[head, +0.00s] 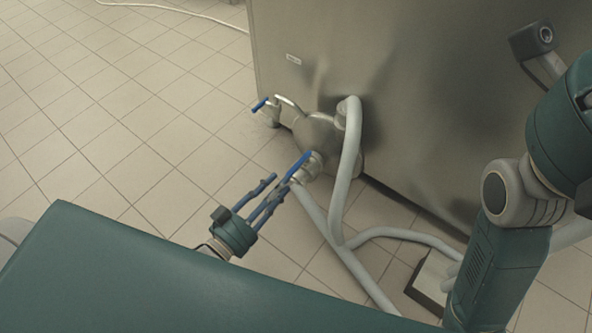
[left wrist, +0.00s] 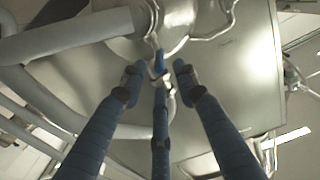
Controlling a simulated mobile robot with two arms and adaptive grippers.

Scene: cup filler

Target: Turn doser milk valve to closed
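The milk valve with a blue handle (head: 299,166) is at the lower front of the round metal doser body (head: 318,128). My left gripper (head: 281,184) is open and close to this handle, reaching from the lower left. In the left wrist view, the blue handle (left wrist: 159,60) is between the spread fingertips (left wrist: 158,76), near the middle finger. I cannot tell whether any finger touches it. No thing is gripped. My right gripper is outside both views.
A large steel cabinet (head: 420,110) stands behind the doser. Another blue-tipped lever (head: 259,104) is at the doser's left. A thick pale hose (head: 347,170) runs down beside the valve, with more pipes near the floor. The tiled floor (head: 120,120) at left is clear.

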